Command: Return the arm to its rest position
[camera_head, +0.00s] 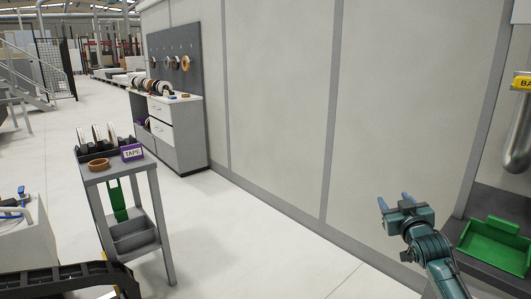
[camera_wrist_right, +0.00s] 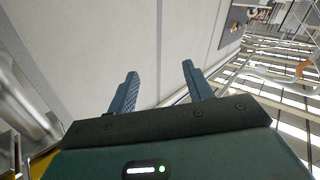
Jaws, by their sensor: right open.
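My right gripper (camera_head: 395,202) is raised at the lower right of the head view, in front of the pale wall panels. Its two blue fingers are apart with nothing between them. In the right wrist view the gripper (camera_wrist_right: 158,85) is also open and empty, with the wall and floor behind it. My left gripper does not show in either view.
A green tray (camera_head: 497,246) sits on a grey surface right of my right arm. A grey cart (camera_head: 118,172) with tape rolls and a purple TAPE box (camera_head: 132,152) stands at the left. A cabinet (camera_head: 178,130) stands against the wall. The floor between is clear.

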